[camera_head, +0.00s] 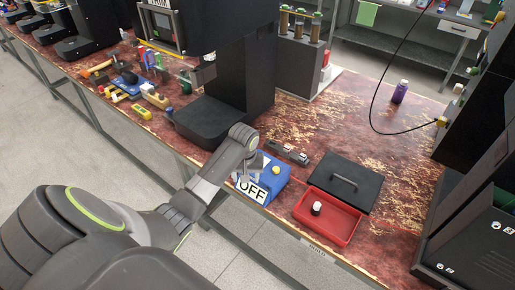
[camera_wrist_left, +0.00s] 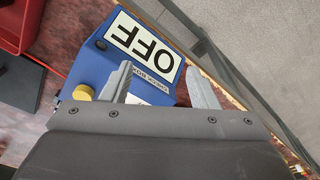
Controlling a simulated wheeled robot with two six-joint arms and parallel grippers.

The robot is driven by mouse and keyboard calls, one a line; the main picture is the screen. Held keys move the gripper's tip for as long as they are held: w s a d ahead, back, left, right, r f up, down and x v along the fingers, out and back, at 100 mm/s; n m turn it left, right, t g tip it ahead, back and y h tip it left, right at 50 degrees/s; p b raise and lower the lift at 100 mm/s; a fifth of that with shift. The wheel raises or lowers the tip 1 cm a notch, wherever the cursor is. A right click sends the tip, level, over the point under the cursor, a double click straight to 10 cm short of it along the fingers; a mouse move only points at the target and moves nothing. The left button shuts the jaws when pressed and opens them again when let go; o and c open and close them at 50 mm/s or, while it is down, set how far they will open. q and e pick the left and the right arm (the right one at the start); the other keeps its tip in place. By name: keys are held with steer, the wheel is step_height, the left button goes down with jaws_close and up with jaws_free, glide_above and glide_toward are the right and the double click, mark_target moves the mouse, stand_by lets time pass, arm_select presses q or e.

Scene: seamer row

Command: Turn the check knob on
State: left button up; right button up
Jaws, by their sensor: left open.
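A blue box (camera_head: 270,182) stands near the front edge of the bench, with a white OFF label on its front. In the left wrist view the blue box (camera_wrist_left: 95,62) carries the OFF label (camera_wrist_left: 146,42) and small "check box" lettering. A round yellow knob-like piece (camera_head: 276,170) is on its top; it also shows in the left wrist view (camera_wrist_left: 83,92), outside the fingers. My left gripper (camera_wrist_left: 160,85) is open over the box, one finger across it and the other by its label edge. I cannot tell if either finger touches. My right gripper is out of view.
A red tray (camera_head: 325,222) with a black-and-white object (camera_head: 316,208) and a dark lid (camera_head: 345,182) lie right of the box. A dark metal piece (camera_head: 287,152) lies behind it. A black machine (camera_head: 240,80) stands behind; a purple bottle (camera_head: 400,91) is farther right.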

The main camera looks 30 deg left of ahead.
arm_select(q)
steer(key=w+a+r+n+g, duration=0.1)
steer(key=w+r+n, duration=0.1)
steer(key=w+r, duration=0.5)
steer(key=w+a+r+n, duration=0.15)
steer(key=w+r, duration=0.25)
steer(key=r, duration=0.7)
steer(key=shift+n+h, duration=0.35)
steer(key=shift+h, duration=0.05)
steer(key=f, duration=0.8)
steer(key=f+p, duration=0.1)
steer(key=f, duration=0.6)
steer(key=shift+s+d+f+p, duration=0.2)
steer(key=shift+f+p, duration=0.1)
steer(key=shift+f, duration=0.95)
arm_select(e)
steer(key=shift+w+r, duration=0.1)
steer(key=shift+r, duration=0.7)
arm_select(q)
steer(key=shift+c, duration=0.4)
steer(key=c, duration=0.9)
